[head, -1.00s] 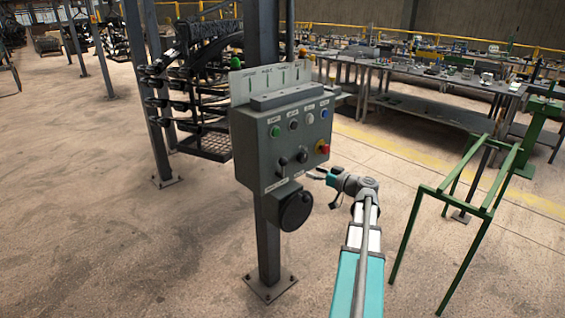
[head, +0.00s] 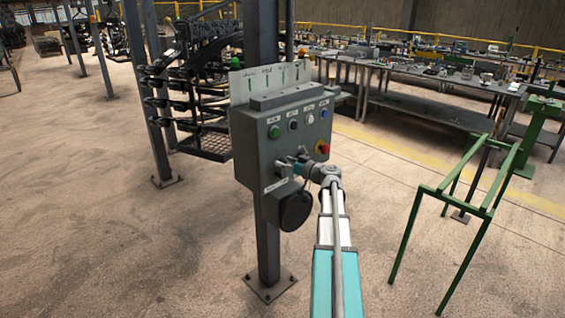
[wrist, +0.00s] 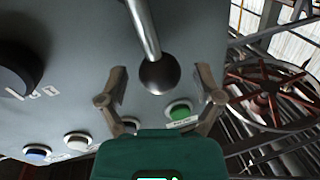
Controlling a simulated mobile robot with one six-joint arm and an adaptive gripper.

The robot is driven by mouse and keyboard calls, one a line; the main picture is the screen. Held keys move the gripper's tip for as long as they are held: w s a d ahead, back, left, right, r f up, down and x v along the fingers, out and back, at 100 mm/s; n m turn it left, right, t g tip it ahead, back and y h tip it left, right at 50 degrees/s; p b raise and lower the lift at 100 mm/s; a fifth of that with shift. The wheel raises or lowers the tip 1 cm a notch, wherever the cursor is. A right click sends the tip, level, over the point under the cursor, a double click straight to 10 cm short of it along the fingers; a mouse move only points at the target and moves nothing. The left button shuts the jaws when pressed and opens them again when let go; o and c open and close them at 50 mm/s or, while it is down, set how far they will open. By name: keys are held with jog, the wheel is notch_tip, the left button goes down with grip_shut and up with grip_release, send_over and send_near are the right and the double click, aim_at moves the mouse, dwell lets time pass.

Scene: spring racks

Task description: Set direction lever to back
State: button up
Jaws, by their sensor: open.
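The grey control box (head: 250,150) stands on a post in the middle of the head view. In the wrist view a lever (wrist: 146,28), a metal rod with a dark ball end, comes down from the top. My gripper (wrist: 162,72) is open, one finger on each side of the ball. I cannot tell whether either finger touches it. In the head view my gripper (head: 285,166) is at the lower front of the box and covers the levers there. No readable label shows which lever is for direction.
A green button (wrist: 180,110), a white button (wrist: 77,140) and a blue button (wrist: 37,153) are close by. A black knob (wrist: 14,72) is at the left. A red stop button (head: 322,146) is on the box. A green frame (head: 460,192) stands to the right.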

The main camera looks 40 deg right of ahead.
jog(key=shift+w+a, duration=0.1)
jog(key=shift+w, duration=0.25)
grip_shut()
jog(key=shift+a, duration=0.15)
